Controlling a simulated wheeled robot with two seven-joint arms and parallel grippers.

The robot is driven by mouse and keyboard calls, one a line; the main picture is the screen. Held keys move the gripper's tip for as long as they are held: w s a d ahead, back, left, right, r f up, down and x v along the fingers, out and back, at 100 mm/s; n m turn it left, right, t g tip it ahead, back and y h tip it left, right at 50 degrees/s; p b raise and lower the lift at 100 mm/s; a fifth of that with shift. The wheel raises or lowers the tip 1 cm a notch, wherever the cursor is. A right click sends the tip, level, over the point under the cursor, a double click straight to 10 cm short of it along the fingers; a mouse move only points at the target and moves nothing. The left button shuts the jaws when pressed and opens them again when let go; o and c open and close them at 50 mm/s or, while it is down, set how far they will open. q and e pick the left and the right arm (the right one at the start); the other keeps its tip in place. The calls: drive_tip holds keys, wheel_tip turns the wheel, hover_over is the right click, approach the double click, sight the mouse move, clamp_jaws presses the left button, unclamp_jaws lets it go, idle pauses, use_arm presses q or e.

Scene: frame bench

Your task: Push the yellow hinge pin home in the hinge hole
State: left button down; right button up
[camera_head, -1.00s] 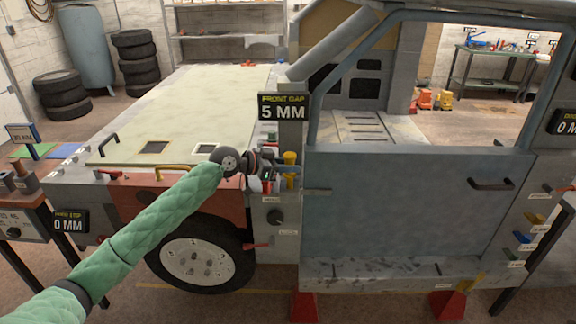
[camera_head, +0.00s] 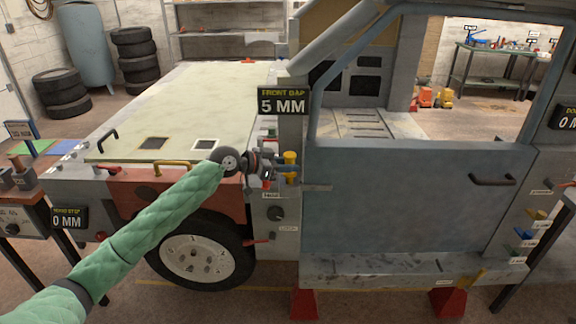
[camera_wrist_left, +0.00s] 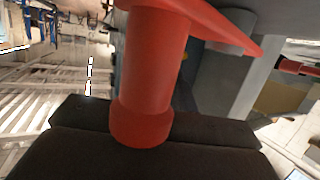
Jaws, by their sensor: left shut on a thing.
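The yellow hinge pin (camera_head: 290,157) stands upright at the hinge between the blue-grey door (camera_head: 390,220) and the front pillar. Its lower part and the hinge hole are hidden, so I cannot tell how deep it sits. My left gripper (camera_head: 277,170) is just left of the pin, close to it; whether they touch is unclear. In the left wrist view its dark jaws (camera_wrist_left: 150,140) are shut on a red cylindrical thing (camera_wrist_left: 150,70) with a collar and a wider red top. The yellow pin does not show there. My right gripper is not in view.
A "FRONT GAP 5 MM" sign (camera_head: 283,101) hangs above the hinge. A black knob (camera_head: 276,213) and a red lever (camera_head: 256,241) are below the hinge. Red stands (camera_head: 305,303) support the frame.

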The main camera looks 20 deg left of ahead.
sight(288, 155)
use_arm(q)
drive_tip(key=shift+r, duration=0.1)
drive_tip(key=shift+r+p, duration=1.1)
drive_tip(key=shift+r, duration=1.25)
drive_tip(key=shift+b, duration=0.55)
idle(1.2)
drive_tip(key=shift+f+b, duration=1.7)
drive_tip(key=shift+f, duration=0.8)
drive_tip(key=c, duration=1.1)
unclamp_jaws()
drive_tip(key=shift+o, duration=0.2)
